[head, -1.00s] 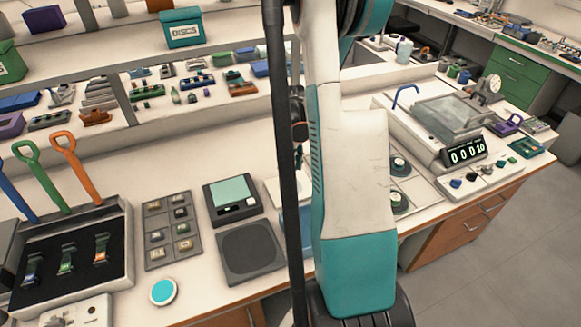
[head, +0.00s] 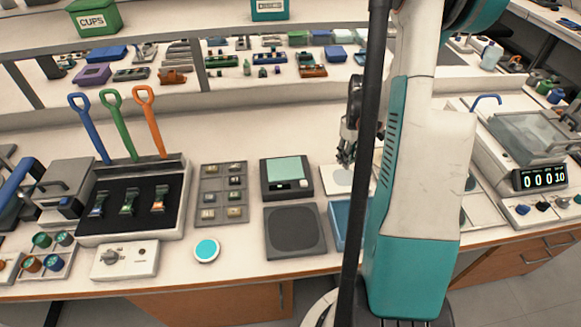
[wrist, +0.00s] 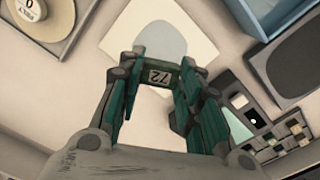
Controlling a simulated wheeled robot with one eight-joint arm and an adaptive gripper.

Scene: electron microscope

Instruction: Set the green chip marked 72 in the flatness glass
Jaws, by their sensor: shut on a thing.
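The green chip marked 72 (wrist: 161,77) sits between the fingertips of my gripper (wrist: 158,73), which is shut on it, in the wrist view. Its number faces the wrist camera. Beyond it is a white square plate with a pale blue-grey round area (wrist: 157,42), which may be the flatness glass; I cannot tell for sure. The chip overlaps that area's lower edge in the picture, and their gap is unclear. In the head view my gripper (head: 346,148) is above a white plate (head: 340,180), partly hidden behind a black pole, and the chip cannot be made out.
A blue tray (head: 342,238), a dark square pad (head: 294,232) and a device with a pale green screen (head: 286,176) are close by. A grey compartment tray (head: 223,167) is further left. A counter device reading 0010 (head: 540,178) stands right. Shelves run behind.

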